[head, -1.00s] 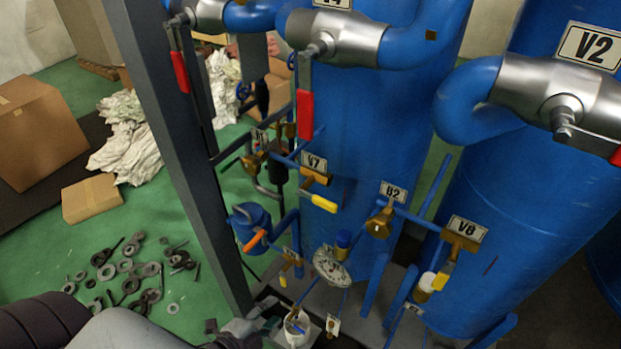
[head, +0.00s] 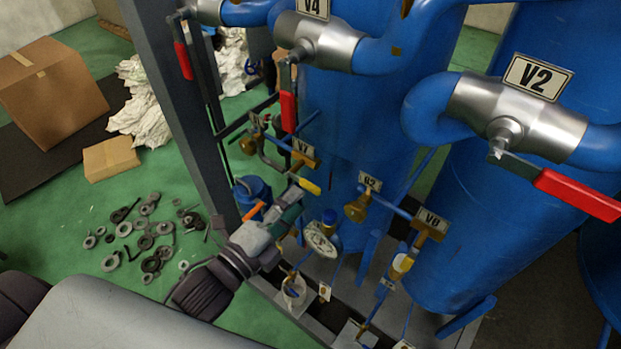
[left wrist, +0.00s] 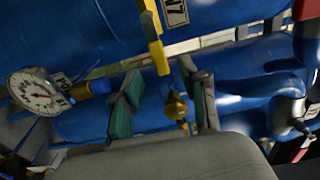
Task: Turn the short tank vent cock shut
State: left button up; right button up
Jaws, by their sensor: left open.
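The V7 cock (head: 304,162) is a brass valve with a yellow lever (head: 309,186), low on the blue tank. The frames do not say which cock is the short tank vent. My left gripper (head: 290,212) is open just below and left of the V7 lever in the head view. In the left wrist view its green-padded fingers (left wrist: 163,103) stand apart. The V7 lever (left wrist: 158,58) shows above the gap, and a small brass cock (left wrist: 177,106) shows between the fingers, apparently farther away. Contact cannot be told. My right gripper is not in view.
A pressure gauge (head: 320,241) is right of the gripper. The B2 valve (head: 357,207) and V8 valve (head: 428,232) are farther right. A grey post (head: 190,110) stands left. Red-handled V4 (head: 315,42) and V2 (head: 515,110) are above. Loose washers (head: 145,240) lie on the green floor.

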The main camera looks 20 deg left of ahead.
aim_at(309, 189)
pick_arm(q)
jog(key=p+x, duration=0.1)
jog(key=x, duration=0.4)
jog(key=shift+w+d, duration=0.15)
jog(key=shift+w, duration=0.2)
grip_shut()
